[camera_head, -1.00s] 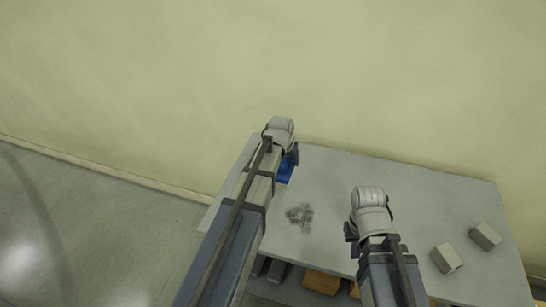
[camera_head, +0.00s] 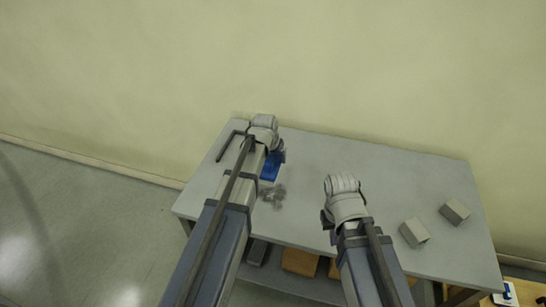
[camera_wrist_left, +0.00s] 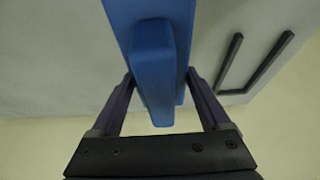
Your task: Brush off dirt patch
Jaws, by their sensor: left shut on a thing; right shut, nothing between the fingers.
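The dirt patch (camera_head: 274,195) is a dark grey smudge on the table's (camera_head: 310,170) left half. My left gripper (camera_head: 272,156) is shut on a blue brush (camera_head: 270,169), just behind the patch in the head view. In the left wrist view, the brush's blue handle (camera_wrist_left: 153,70) lies between the two fingers. My left arm hides part of the brush and perhaps the patch's left edge. Its bristles are hidden, so I cannot tell if they touch the table. My right gripper (camera_head: 330,218) is shut and empty, right of the patch.
Two grey blocks (camera_head: 414,233) (camera_head: 455,211) sit on the table's right side. A dark U-shaped bracket (camera_head: 226,146) lies at the back left and shows in the left wrist view (camera_wrist_left: 250,80). A wall stands behind. Orange boxes (camera_head: 299,261) are on a lower shelf.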

